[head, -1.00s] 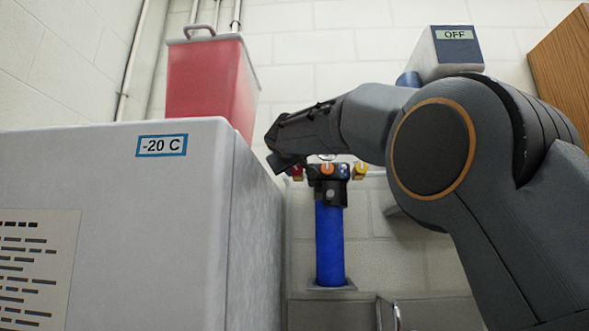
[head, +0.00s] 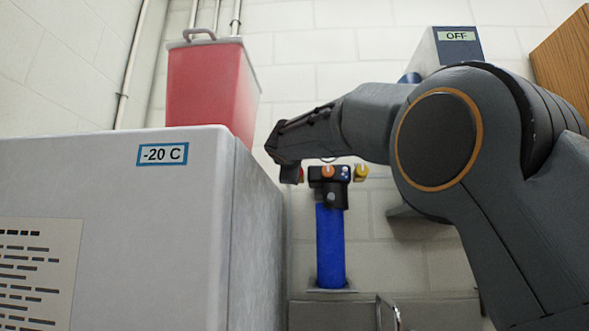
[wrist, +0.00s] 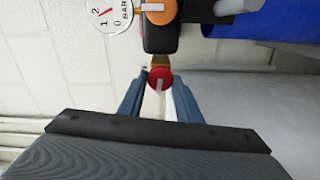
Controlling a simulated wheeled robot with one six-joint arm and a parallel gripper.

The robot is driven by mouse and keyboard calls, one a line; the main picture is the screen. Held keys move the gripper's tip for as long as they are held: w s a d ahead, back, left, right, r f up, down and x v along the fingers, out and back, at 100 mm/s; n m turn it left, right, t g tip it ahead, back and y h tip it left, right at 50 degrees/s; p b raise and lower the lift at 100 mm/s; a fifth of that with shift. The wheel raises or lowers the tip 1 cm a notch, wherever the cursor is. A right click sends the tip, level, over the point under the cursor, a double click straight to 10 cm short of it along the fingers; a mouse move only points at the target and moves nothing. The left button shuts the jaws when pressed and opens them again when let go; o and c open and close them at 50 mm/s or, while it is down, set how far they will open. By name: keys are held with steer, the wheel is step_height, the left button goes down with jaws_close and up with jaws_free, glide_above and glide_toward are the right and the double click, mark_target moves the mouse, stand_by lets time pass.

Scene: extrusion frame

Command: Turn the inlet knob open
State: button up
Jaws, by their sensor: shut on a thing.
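A black regulator block (head: 329,186) sits on top of a blue cylinder (head: 330,245). It carries a red knob (head: 301,175) on the left, an orange knob (head: 328,171) in front and a yellow knob (head: 361,172) on the right. No label tells which is the inlet. In the wrist view the red knob (wrist: 160,80) has a white pointer mark and lies between the two fingertips of my gripper (wrist: 158,88), which is shut on it. In the head view my gripper (head: 289,172) partly hides the red knob.
A round pressure gauge (wrist: 113,17) is beside the block. A grey freezer (head: 150,230) labelled -20 C stands close at left, with a red bin (head: 208,85) behind it. A box reading OFF (head: 448,46) is at upper right, near a wooden cabinet (head: 565,60).

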steer(key=shift+n, duration=0.7)
steer(key=o, duration=1)
steer(key=shift+s, duration=0.15)
steer(key=s+b, duration=0.3)
steer(key=s, duration=0.4)
steer(key=shift+s+a+f, duration=0.1)
steer(key=shift+s+a, duration=0.05)
steer(key=shift+s, duration=0.1)
